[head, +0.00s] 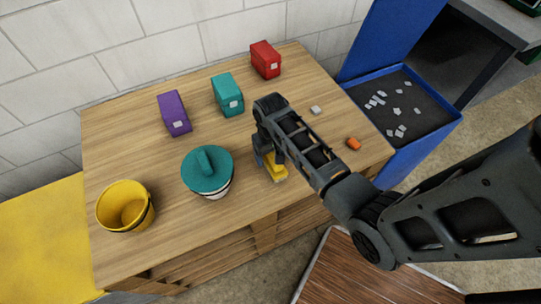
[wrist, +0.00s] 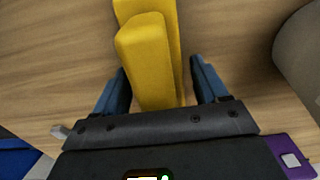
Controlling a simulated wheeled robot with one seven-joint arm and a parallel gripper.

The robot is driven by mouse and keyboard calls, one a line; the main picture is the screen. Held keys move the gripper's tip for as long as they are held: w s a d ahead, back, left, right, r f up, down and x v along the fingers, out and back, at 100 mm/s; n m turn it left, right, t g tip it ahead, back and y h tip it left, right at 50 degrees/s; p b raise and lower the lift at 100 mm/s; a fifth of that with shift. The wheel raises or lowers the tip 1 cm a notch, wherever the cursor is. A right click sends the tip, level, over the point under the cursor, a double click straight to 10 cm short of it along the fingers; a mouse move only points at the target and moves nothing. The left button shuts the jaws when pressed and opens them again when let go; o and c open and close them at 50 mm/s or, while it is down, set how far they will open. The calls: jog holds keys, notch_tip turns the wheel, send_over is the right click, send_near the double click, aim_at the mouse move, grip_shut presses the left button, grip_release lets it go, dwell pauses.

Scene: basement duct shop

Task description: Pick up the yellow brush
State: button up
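The yellow brush (head: 276,171) sits on the wooden bench near its front edge, partly hidden behind my gripper (head: 267,156) in the head view. In the wrist view the brush (wrist: 148,55) is a yellow block with a raised yellow part, and its bristles are hidden. My gripper (wrist: 160,66) is open and low over the brush. One blue finger is on each side of the yellow part, with a narrow gap visible at the right finger. Whether the left finger touches it is unclear.
On the bench (head: 120,165) stand a teal-lidded pot (head: 207,172), a yellow bucket (head: 125,207), and purple (head: 174,113), teal (head: 228,95) and red (head: 265,60) boxes. Small grey (head: 316,109) and orange (head: 353,143) pieces lie right. A blue bin (head: 440,125) adjoins the right edge.

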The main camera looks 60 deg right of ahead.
jog(key=c, duration=1)
jog(key=shift+r, duration=0.1)
